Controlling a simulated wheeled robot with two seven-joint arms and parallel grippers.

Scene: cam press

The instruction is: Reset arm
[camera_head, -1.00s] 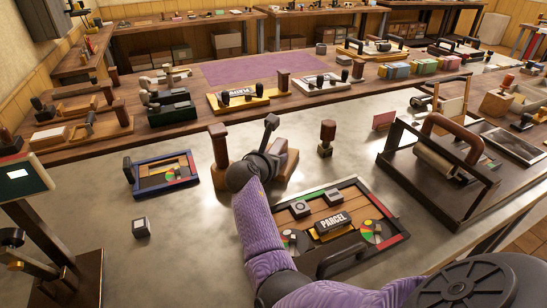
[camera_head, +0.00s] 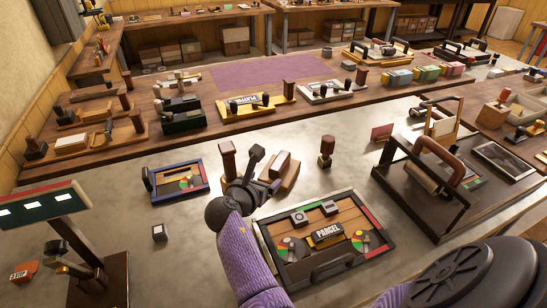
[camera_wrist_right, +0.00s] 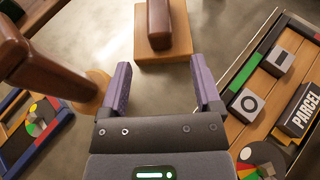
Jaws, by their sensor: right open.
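My right gripper (camera_head: 262,168) is at the near side of a wooden stand in the middle of the grey table. It also shows in the right wrist view (camera_wrist_right: 161,88), with its two purple fingers apart and nothing between them. Ahead of the fingers is a light wood base (camera_head: 291,178) with a brown block (camera_wrist_right: 159,25) on it. A brown upright post (camera_head: 228,160) with a round wooden foot (camera_wrist_right: 92,92) stands to the left of the gripper. My left gripper is not in view.
A framed tray with a PARCEL block (camera_head: 327,233) lies right of my arm. A blue-framed tray (camera_head: 177,180) lies left. A small dark cube (camera_head: 159,233), a brown-topped stamp (camera_head: 326,151) and a roller press (camera_head: 437,165) stand around. Bare table lies between them.

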